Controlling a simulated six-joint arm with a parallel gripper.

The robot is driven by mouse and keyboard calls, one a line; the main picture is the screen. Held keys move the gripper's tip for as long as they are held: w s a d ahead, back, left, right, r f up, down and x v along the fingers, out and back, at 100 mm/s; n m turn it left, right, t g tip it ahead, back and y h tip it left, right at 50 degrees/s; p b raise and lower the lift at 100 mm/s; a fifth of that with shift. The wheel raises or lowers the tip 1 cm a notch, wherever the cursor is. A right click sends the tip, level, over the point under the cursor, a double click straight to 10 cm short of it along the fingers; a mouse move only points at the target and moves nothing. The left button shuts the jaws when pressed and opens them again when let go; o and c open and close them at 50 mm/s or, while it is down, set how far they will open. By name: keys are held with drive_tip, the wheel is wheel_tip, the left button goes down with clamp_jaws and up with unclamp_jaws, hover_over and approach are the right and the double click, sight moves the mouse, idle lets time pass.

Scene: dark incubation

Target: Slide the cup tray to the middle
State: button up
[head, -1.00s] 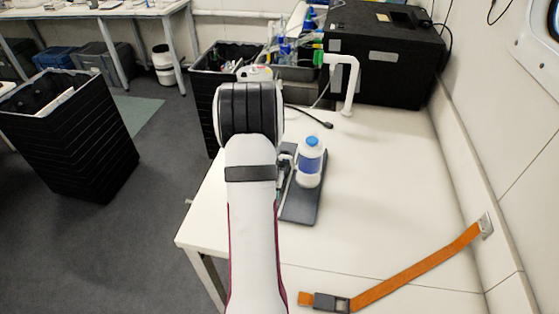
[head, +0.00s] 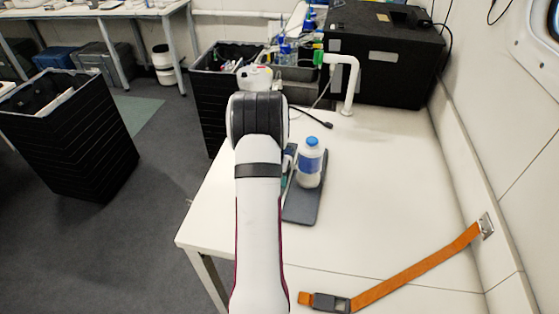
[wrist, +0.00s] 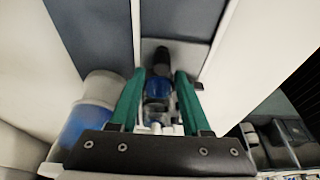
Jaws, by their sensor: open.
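The cup tray (head: 303,212) is a flat dark grey slab on the white table, partly hidden by my arm in the head view. Its dark surface also shows in the wrist view (wrist: 90,25). A white bottle with a blue cap and blue label (head: 310,165) stands upright on it; in the wrist view the bottle (wrist: 88,118) is left of my gripper. My gripper (wrist: 158,75) is open, its two green fingers apart over the tray area. A small black and blue item (wrist: 160,62) shows between the fingers; I cannot tell whether they touch it. The arm hides the gripper in the head view.
The white table (head: 385,190) is clear right of the tray. An orange strap with a buckle (head: 405,275) lies at the front right. A black case (head: 385,60) and a white bent pipe (head: 350,85) stand at the back. A black bin (head: 212,95) stands beyond the table's left edge.

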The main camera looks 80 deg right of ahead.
drive_tip(key=shift+d, duration=0.4)
drive_tip(key=shift+r, duration=0.1)
drive_tip(key=shift+v, duration=2.15)
